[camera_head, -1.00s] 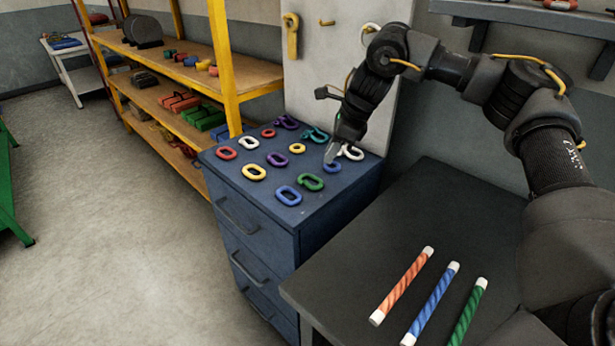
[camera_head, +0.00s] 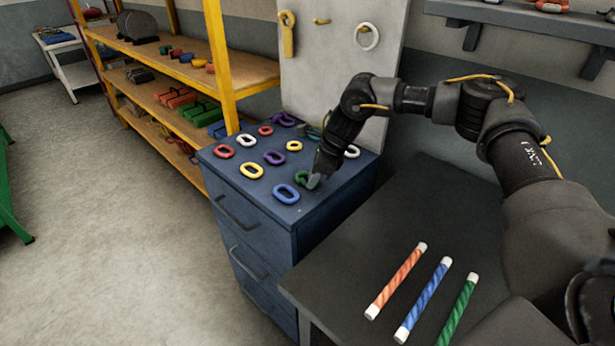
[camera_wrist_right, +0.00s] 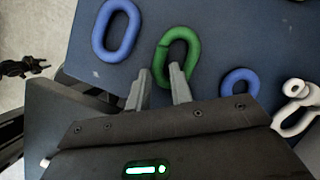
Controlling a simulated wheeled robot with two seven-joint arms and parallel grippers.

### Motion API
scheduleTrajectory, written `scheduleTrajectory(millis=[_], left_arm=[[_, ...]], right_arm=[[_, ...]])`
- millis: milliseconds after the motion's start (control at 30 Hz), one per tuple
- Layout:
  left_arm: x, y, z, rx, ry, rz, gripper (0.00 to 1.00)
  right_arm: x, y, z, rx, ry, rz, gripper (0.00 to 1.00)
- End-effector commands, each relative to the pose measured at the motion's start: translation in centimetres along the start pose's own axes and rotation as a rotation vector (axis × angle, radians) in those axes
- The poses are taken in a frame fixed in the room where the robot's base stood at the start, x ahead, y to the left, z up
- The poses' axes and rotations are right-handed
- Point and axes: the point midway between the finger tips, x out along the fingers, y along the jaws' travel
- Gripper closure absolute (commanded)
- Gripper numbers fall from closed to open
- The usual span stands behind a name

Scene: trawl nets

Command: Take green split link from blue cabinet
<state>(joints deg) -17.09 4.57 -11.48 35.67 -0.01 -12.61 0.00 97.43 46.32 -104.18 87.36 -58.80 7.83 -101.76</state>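The green split link (camera_head: 301,177) lies on top of the blue cabinet (camera_head: 255,240), near its right front part, partly hidden by my right gripper (camera_head: 314,182). In the right wrist view the green link (camera_wrist_right: 163,52) is a rounded loop just ahead of the fingers. My right gripper (camera_wrist_right: 160,72) is open, its two fingers apart and pointing down at the link. One finger overlaps the link's near opening and the other is just left of the link. I cannot tell whether they touch it. My left gripper is not in view.
A blue link (camera_wrist_right: 115,30) lies left of the green one, and a smaller blue ring (camera_wrist_right: 240,82) and white link (camera_wrist_right: 296,108) lie to its right. Several other coloured links share the cabinet top. A dark table (camera_head: 345,275) with three striped rods stands at front right.

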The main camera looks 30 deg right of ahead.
Motion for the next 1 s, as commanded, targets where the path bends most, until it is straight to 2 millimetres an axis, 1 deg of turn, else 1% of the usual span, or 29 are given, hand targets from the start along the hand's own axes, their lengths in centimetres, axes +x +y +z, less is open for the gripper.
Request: scheduleTrajectory(millis=[100,300,333,467,500,833,1000], left_arm=[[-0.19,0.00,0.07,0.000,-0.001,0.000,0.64],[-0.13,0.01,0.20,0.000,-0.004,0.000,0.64],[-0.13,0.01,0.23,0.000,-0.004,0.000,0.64],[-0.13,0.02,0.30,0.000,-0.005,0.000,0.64],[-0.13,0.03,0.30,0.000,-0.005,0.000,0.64],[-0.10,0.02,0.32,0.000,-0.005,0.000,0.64],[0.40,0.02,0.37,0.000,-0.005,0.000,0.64]], right_arm=[[0.68,-0.01,0.01,0.000,0.000,-0.001,0.78],[0.76,-0.03,-0.01,0.000,0.000,-0.001,0.78],[0.75,-0.03,-0.01,0.000,0.000,-0.001,0.81],[0.74,-0.03,-0.01,0.000,-0.001,-0.001,0.98],[0.73,-0.03,-0.01,0.000,-0.001,-0.001,1.00],[0.64,-0.06,0.05,0.000,-0.002,-0.002,1.00],[-0.02,-0.12,0.40,-0.001,-0.004,-0.003,1.00]])
